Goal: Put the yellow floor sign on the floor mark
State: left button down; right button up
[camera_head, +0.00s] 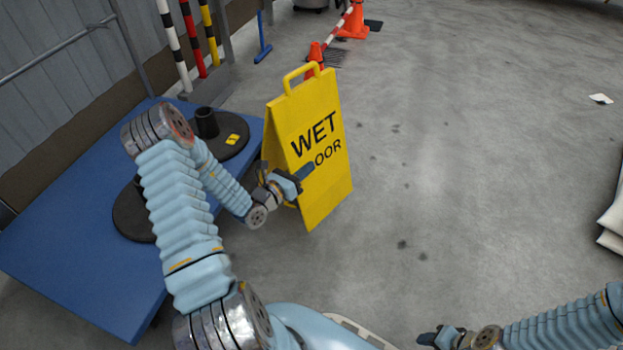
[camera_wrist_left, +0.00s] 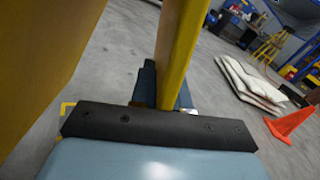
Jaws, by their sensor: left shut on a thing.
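The yellow floor sign (camera_head: 325,185), an A-frame lettered "WET", is upright just right of the blue table. My left gripper (camera_head: 303,174) is shut on the edge of one panel, partly covering the lower lettering. In the left wrist view, that panel (camera_wrist_left: 184,45) rises between the fingers (camera_wrist_left: 163,88) and the other panel (camera_wrist_left: 35,60) stands at left. I cannot tell whether the sign's feet touch the floor. A yellow corner line on the floor (camera_wrist_left: 66,107), perhaps the floor mark, shows beside the gripper. My right gripper (camera_head: 438,337) is at the bottom edge, apart from the sign; its jaw opening is unclear.
The blue table (camera_head: 60,245) holds black round bases (camera_head: 132,215) at left. Striped posts (camera_head: 191,40) stand behind it. Orange cones (camera_head: 354,22) with a striped bar are at the back. White sacks (camera_wrist_left: 255,85) lie at right. The floor right of the sign is mostly clear.

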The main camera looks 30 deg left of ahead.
pick_arm(q)
jog(key=w+a+f+b, duration=0.1)
jog(key=w+f+b, duration=0.2)
jog(key=w+f, duration=0.3)
jog(key=shift+w+a+f, duration=0.35)
jog(key=shift+f, duration=1.55)
jog(key=c, duration=1.1)
grip_release()
jog(key=shift+f, duration=0.15)
jog(key=s+a+p, duration=0.1)
jog(key=s+p, duration=0.1)
jog(key=s, duration=1)
jog(key=shift+a+r, duration=0.2)
jog(key=shift+a, duration=0.2)
